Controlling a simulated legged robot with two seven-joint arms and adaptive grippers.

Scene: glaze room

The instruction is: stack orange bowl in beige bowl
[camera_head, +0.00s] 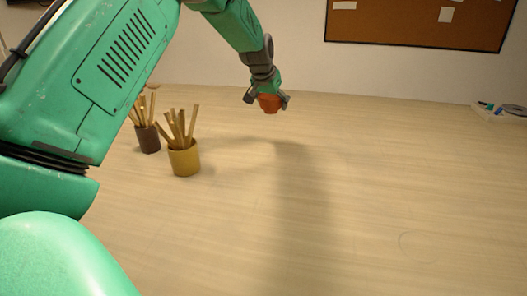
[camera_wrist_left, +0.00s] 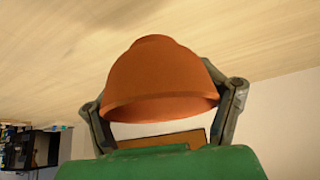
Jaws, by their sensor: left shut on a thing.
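The orange bowl (camera_head: 269,106) is held in my left gripper (camera_head: 267,99), above the table near its far side. In the left wrist view the bowl (camera_wrist_left: 160,80) fills the middle, with a finger of the gripper (camera_wrist_left: 165,98) on each side of it. Its foot points toward the table, so it hangs about upright, clear of the surface. I cannot make out a beige bowl for certain. A faint round outline (camera_head: 418,247) shows on the table at the lower right, and I cannot tell what it is. My right gripper is not in view.
A yellow cup (camera_head: 185,162) and a dark cup (camera_head: 148,141), both holding wooden sticks, stand at the left beside my left arm. A pale tray (camera_head: 498,115) with small items is at the far right. The middle of the table (camera_head: 360,180) is clear.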

